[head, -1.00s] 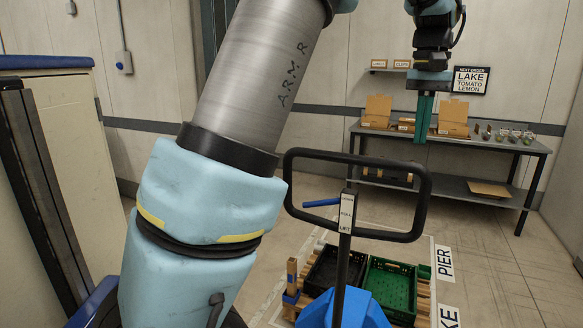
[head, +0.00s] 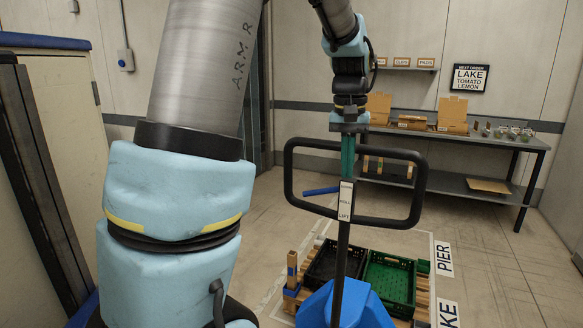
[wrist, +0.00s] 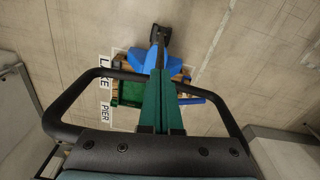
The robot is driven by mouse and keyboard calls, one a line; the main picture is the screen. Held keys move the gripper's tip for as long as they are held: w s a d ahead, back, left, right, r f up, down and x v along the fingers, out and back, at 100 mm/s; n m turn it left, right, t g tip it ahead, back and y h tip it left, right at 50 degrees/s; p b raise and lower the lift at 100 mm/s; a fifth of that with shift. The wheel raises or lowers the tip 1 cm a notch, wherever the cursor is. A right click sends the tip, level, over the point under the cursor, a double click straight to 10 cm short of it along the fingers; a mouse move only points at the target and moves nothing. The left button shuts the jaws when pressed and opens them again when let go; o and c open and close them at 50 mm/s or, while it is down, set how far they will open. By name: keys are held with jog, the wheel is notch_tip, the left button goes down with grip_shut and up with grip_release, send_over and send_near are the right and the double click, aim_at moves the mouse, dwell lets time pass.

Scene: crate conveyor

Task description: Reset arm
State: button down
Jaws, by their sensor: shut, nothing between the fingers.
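My arm rises at the left of the head view and reaches over to the centre. My gripper (head: 348,172) points down with its green fingers together and nothing between them. In the head view it hangs by the top bar of a black looped handle, and part of it is hidden behind the handle and its label. In the wrist view the green fingers (wrist: 165,125) lie side by side. The black handle (wrist: 95,72) shows around them there. I cannot tell whether they touch the handle.
A blue pallet truck (head: 345,305) carries the handle. Behind it a wooden pallet (head: 292,300) bears a black crate (head: 318,265) and a green crate (head: 392,282). A grey workbench (head: 535,145) with cardboard boxes stands at the back. A cabinet (head: 65,120) stands at the left.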

jog(key=s+a+f+n+b, duration=0.1)
jog(key=s+a+f, duration=0.4)
jog(key=a+f, duration=0.2)
jog(key=s+a+f+n+t+b, duration=0.1)
jog(key=s+a+f, duration=0.5)
jog(key=a, duration=0.6)
notch_tip(320, 180, down, 2)
jog(key=shift+f+b, duration=0.1)
jog(key=shift+b, duration=0.35)
